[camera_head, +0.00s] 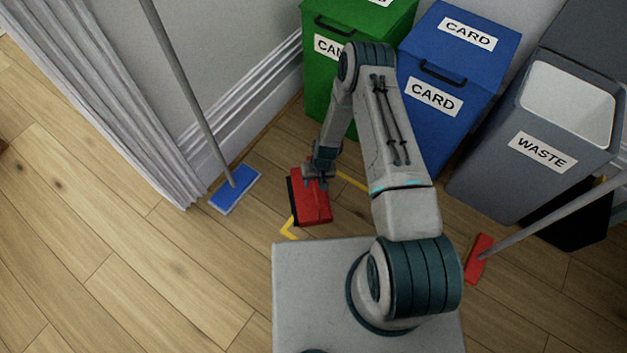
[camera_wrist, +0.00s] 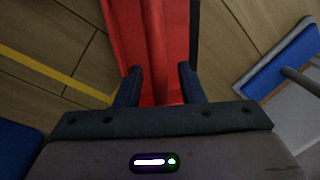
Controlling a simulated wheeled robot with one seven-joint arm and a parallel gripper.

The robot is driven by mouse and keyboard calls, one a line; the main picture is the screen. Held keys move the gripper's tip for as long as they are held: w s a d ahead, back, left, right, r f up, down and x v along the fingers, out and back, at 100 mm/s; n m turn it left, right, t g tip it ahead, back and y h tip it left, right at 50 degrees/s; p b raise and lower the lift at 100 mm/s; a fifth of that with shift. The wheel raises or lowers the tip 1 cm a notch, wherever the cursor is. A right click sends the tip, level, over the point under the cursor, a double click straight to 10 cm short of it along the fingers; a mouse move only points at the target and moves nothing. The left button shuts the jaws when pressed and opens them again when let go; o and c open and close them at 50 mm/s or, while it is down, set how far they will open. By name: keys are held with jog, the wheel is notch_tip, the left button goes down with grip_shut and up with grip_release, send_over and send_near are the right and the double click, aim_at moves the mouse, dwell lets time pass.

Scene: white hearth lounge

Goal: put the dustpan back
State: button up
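The red dustpan (camera_head: 312,203) is low over the wooden floor in the head view, with a dark edge along its left side. Whether it touches the floor I cannot tell. Yellow tape marks (camera_head: 289,229) show on the floor around it, partly hidden by the dustpan and my arm. My gripper (camera_head: 318,180) points down at its far end. In the wrist view, the fingers of my gripper (camera_wrist: 160,85) stand partly closed on both sides of the red dustpan (camera_wrist: 150,40), and red fills the gap between them. The gripper appears shut on the dustpan's handle.
A blue-headed mop (camera_head: 235,188) leans by the wall at left. Green (camera_head: 325,85), blue (camera_head: 445,75) and grey waste (camera_head: 540,140) bins stand behind. A red-headed broom (camera_head: 478,258) is at right. The floor at left is clear.

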jog(key=shift+r, duration=0.1)
jog(key=d+r+h+p, duration=0.1)
jog(key=d+r+p, duration=0.15)
jog(key=r, duration=1.65)
jog(key=d+r+p, duration=0.2)
jog(key=d+r, duration=0.2)
jog(key=r, duration=1.6)
jog(key=s+d+r, duration=0.2)
jog(key=s+r, duration=0.7)
jog(key=s+d+r+m+t+h, duration=0.1)
jog(key=s+d+r, duration=0.1)
jog(key=s+r, duration=0.7)
jog(key=shift+s+d+r, duration=0.25)
jog(key=shift+s, duration=0.3)
jog(key=shift+d, duration=0.1)
